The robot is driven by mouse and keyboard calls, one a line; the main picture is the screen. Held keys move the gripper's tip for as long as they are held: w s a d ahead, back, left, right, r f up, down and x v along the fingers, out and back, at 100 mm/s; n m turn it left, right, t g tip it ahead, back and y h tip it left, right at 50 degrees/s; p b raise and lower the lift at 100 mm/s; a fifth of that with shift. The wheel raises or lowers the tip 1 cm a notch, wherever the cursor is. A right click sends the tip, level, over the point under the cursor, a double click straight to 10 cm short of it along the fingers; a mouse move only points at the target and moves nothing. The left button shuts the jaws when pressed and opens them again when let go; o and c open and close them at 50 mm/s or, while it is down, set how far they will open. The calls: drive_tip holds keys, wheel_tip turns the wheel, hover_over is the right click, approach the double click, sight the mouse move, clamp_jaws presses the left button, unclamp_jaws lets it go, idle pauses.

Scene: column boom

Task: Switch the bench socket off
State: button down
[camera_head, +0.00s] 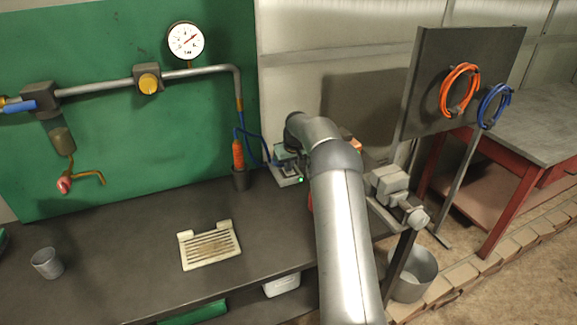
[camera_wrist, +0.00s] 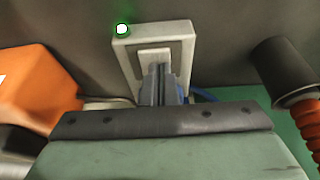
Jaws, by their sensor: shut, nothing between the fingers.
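The bench socket (camera_wrist: 186,36) is a pale plate with a lighter rocker switch (camera_wrist: 150,54) in its middle. A green lamp (camera_wrist: 122,29) glows at its corner. My gripper (camera_wrist: 160,72) is shut and empty, with its fingertips in front of the lower part of the switch. I cannot tell whether they touch it. The lower part of the socket is hidden behind the fingers.
An orange object (camera_wrist: 40,88) lies close left of my gripper in the wrist view. A dark holder (camera_wrist: 285,75) with an orange-handled tool (camera_wrist: 309,125) stands to the right. A slatted tray (camera_head: 210,246) and a grey cup (camera_head: 47,263) are on the bench, with bare surface between.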

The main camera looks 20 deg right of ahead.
sight(290, 173)
drive_tip(key=p+v, duration=0.1)
drive_tip(key=v, duration=0.1)
drive_tip(key=w+p+v, duration=0.1)
drive_tip(key=v, duration=0.1)
drive_tip(key=shift+s+r, duration=0.1)
drive_tip(key=shift+r, duration=0.25)
drive_tip(key=b+v, duration=0.2)
drive_tip(key=v, duration=0.7)
drive_tip(key=shift+s+r+b, duration=0.2)
drive_tip(key=shift+b, duration=0.2)
drive_tip(key=s+f+t+b, duration=0.1)
drive_tip(key=t, duration=0.1)
drive_tip(key=s+f+t+b, duration=0.1)
drive_tip(key=s+t+b, duration=0.1)
drive_tip(key=s+f+t+b, duration=0.1)
drive_tip(key=t, duration=0.1)
drive_tip(key=shift+s+d+f+t+b, duration=0.15)
drive_tip(key=shift+s+d+t+b, duration=0.05)
drive_tip(key=shift+d+t+b, duration=0.15)
